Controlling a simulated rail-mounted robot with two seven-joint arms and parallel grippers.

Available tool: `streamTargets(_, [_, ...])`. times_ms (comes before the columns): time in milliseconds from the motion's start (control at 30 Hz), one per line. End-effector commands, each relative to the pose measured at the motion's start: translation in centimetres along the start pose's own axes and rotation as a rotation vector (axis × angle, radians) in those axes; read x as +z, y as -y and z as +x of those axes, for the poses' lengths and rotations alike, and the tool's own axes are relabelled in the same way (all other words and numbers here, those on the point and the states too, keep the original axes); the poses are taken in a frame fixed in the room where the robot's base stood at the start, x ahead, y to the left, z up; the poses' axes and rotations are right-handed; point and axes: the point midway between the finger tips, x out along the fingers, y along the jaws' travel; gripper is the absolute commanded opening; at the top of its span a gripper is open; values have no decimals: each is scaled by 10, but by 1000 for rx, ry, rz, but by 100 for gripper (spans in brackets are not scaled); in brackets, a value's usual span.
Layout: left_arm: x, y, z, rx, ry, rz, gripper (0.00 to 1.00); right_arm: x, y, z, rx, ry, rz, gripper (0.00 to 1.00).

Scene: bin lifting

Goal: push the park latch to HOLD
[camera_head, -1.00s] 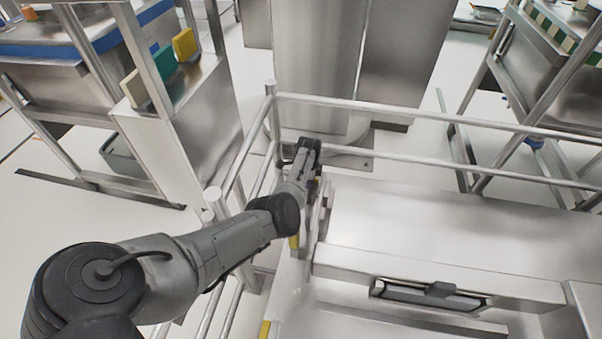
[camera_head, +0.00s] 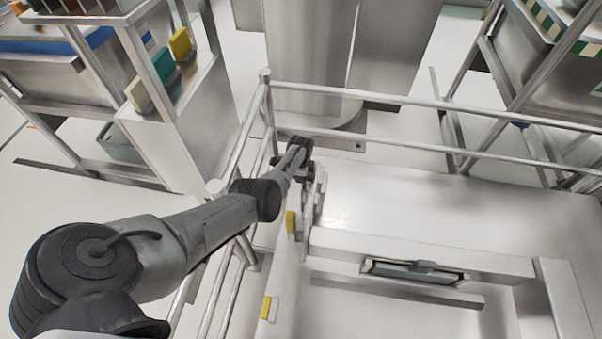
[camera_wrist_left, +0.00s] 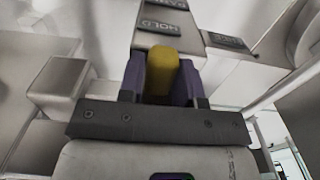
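In the left wrist view the yellow latch knob (camera_wrist_left: 163,70) stands between the two purple fingers of my left gripper (camera_wrist_left: 162,82). The fingers lie against both its sides. A dark plate reading HOLD (camera_wrist_left: 160,27) is just beyond the knob, on a pale block. Another dark label (camera_wrist_left: 167,4), cut by the top edge, lies farther beyond. In the head view my left gripper (camera_head: 304,168) is at the far left corner of the pale metal structure, and the arm hides the knob. My right gripper is in neither view.
A metal railing (camera_head: 400,159) runs behind and left of the gripper. Two yellow pieces (camera_head: 291,222) (camera_head: 266,307) sit along the structure's left edge. A recessed dark handle (camera_head: 415,267) is at its front. A shelf unit (camera_head: 165,120) stands at left.

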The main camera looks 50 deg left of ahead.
Motion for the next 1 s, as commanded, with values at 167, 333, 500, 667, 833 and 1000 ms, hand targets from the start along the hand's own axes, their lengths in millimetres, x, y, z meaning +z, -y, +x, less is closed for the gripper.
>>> streamTargets(167, [0,0,-1,-1,-1,0,49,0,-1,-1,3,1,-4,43])
streamTargets(333, [0,0,0,-2,0,0,55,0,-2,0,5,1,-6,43])
streamTargets(500, [0,0,-2,-2,1,0,55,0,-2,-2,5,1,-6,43])
streamTargets(667, [1,0,-16,-2,1,-1,55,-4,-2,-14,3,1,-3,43])
streamTargets(833, [1,0,-46,-3,2,0,55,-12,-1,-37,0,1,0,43])
streamTargets(1000, [1,0,-78,-4,2,0,55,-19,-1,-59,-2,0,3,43])
